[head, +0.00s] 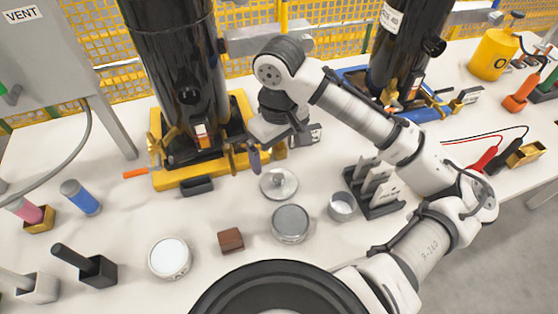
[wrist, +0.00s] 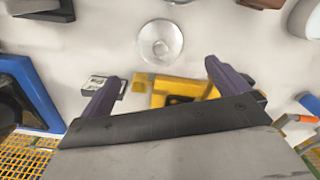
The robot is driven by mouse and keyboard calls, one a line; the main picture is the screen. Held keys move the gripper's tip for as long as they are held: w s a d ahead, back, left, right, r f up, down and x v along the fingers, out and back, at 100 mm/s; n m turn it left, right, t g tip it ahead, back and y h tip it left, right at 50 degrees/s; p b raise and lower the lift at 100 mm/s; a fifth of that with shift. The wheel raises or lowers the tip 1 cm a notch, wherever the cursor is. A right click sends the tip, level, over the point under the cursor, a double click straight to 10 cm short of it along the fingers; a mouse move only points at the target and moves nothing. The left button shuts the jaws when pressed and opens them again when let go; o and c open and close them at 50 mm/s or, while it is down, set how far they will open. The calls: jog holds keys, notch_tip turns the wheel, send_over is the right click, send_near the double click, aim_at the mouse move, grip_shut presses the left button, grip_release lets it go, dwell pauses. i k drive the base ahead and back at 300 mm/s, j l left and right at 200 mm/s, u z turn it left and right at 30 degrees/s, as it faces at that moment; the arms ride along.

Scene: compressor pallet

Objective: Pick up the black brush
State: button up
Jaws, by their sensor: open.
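The black brush (head: 98,271) seems to be the dark block with a slanting black handle at the lower left of the head view. It rests on the white table beside a similar pale block with a handle. I do not make it out in the wrist view. My gripper (head: 279,155) is over the front edge of the yellow pallet, well to the right of and farther back than the brush. Its purple fingers are spread apart in the wrist view (wrist: 163,72), with nothing between them.
A glass lid (head: 279,184), a grey tin (head: 290,223), a brown block (head: 230,239) and a white-topped jar (head: 169,257) stand between gripper and brush. The yellow pallet (head: 195,180) bears a tall black cylinder (head: 175,70). A blue cylinder (head: 80,197) stands behind the brush.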

aim_at(62, 252)
jog(key=u, duration=1.45)
